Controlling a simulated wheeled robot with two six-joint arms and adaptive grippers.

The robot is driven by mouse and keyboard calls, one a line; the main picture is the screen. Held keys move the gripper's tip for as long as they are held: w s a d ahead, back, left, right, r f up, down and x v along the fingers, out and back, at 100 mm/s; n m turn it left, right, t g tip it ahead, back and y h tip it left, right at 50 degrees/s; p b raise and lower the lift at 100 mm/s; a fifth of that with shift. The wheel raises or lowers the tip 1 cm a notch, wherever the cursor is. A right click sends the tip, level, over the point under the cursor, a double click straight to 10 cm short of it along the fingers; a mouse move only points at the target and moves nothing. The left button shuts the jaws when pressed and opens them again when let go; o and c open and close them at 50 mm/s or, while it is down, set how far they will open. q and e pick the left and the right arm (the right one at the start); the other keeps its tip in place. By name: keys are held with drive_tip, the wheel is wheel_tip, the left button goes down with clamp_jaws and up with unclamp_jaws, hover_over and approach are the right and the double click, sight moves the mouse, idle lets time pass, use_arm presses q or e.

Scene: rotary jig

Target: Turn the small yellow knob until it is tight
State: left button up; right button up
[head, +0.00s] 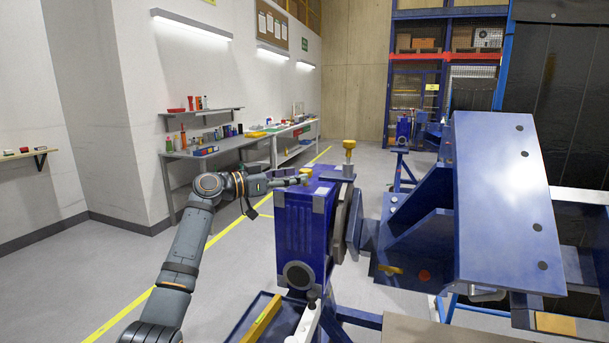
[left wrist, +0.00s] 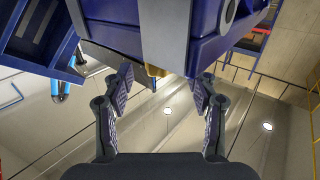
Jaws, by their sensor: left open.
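The rotary jig has a tall blue housing (head: 298,235) in the middle of the head view. A small yellow knob (head: 306,170) shows at the housing's top left, just at the tip of my left gripper (head: 288,181). In the left wrist view a yellow knob (left wrist: 156,70) lies under the blue housing, between and slightly beyond the fingertips of my open left gripper (left wrist: 161,90). Most of the knob is hidden by the housing there. Contact with the fingers cannot be told. A larger yellow knob (head: 349,145) stands upright on a post on the jig. My right gripper is not in view.
A large tilted blue plate (head: 500,200) fills the jig's right side. A blue tray (head: 250,318) with a yellow bar lies below the housing. A grey workbench (head: 205,150) with bottles and tools stands along the left wall. The floor at left is clear.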

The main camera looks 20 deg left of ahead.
use_arm(q)
drive_tip(key=v, duration=0.7)
drive_tip(key=shift+s+a, duration=0.25)
drive_tip(key=shift+s, duration=0.05)
